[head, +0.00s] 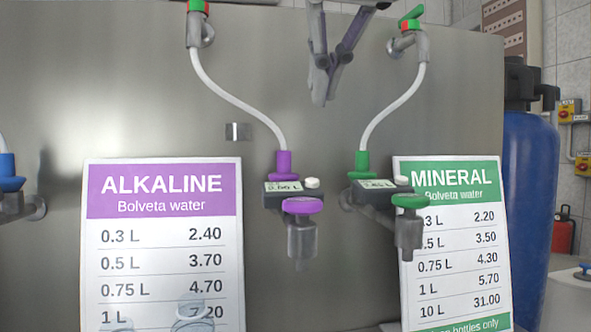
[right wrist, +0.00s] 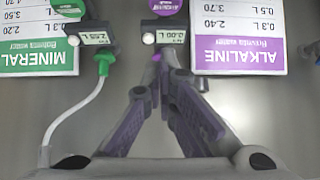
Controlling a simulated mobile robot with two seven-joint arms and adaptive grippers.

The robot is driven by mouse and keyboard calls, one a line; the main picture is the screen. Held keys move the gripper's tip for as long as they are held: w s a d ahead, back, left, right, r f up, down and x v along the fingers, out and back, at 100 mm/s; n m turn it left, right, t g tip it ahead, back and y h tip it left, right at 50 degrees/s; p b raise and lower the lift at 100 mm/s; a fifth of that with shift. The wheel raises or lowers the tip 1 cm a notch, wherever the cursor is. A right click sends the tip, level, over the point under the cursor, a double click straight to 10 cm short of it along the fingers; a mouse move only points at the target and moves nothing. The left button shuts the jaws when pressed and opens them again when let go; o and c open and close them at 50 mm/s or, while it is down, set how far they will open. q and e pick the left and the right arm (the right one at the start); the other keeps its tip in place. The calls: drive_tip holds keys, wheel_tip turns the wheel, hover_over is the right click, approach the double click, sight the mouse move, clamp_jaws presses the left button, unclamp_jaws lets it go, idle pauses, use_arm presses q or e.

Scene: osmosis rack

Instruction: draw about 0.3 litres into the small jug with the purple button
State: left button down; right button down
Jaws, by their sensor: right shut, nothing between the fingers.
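The purple button (head: 302,205) is a round cap on the alkaline tap (head: 301,240). It also shows at the top edge of the right wrist view (right wrist: 168,6). The tap's small display (right wrist: 172,37) appears to read 0.00 L. My right gripper (head: 320,101) is shut and empty, pointing down above the alkaline tap and apart from it. In the right wrist view, its purple-grey fingers (right wrist: 158,82) point towards the tap's hose fitting. A clear vessel (head: 190,318), perhaps the small jug, shows partly at the bottom edge. My left gripper is out of view.
The mineral tap (head: 408,235) with its green button stands close on the right. White hoses curve down to both taps from valves above. The alkaline price sign (head: 163,178) and mineral sign (head: 450,178) flank them. A blue tank (head: 530,190) stands far right.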

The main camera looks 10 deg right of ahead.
hover_over(307, 199)
drive_tip(key=s, duration=0.2)
wheel_tip(307, 199, down, 6)
drive_tip(key=shift+f, duration=0.2)
drive_tip(key=f, duration=0.2)
drive_tip(key=shift+w+f, duration=0.25)
drive_tip(key=shift+f, duration=0.95)
drive_tip(key=shift+f, duration=1)
idle(4.3)
